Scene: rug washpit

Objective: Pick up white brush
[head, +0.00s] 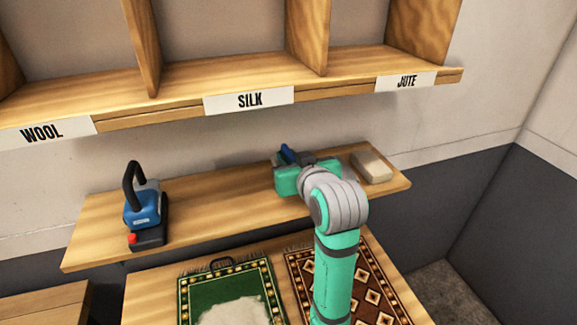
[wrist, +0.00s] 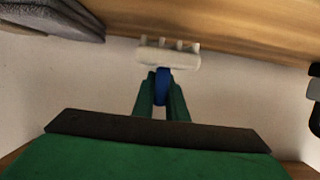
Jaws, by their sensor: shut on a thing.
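The white brush (wrist: 168,56) has a white head with short stubs and a blue handle. In the wrist view my gripper (wrist: 161,98) is shut on the blue handle, with the green fingers on either side of it. The stubs reach the edge of the wooden surface in that view; I cannot tell whether they touch it. In the head view my gripper (head: 290,160) is over the middle shelf. Only a bit of blue shows there, and the white head is hidden.
The shelf (head: 215,205) also holds a blue device (head: 145,208) with a black handle at left and a beige block (head: 372,166) at right. Labelled cubbies (head: 250,99) overhang it. Below lie a green rug (head: 232,290) and a brown patterned rug (head: 375,285).

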